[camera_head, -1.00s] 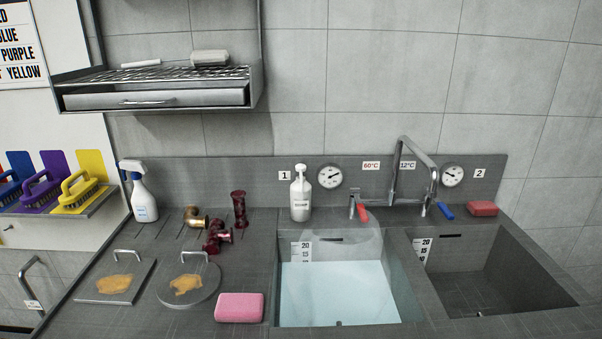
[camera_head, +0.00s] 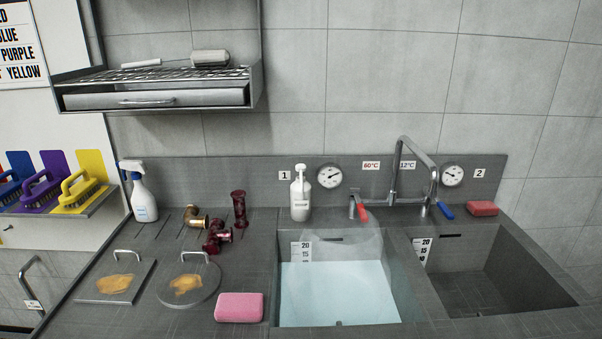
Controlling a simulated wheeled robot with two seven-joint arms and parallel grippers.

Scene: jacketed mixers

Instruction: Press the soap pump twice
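The soap pump (camera_head: 300,196) is a white bottle with a pump head on top and a small label on its front. Neither of my grippers shows in the head view.
The left sink (camera_head: 338,294) holds pale water; the right sink (camera_head: 478,280) looks empty. A faucet (camera_head: 398,175) with red and blue handles stands behind them. A spray bottle (camera_head: 141,195), dark red fittings (camera_head: 239,209), stained lids (camera_head: 188,284) and a pink sponge (camera_head: 239,307) lie left.

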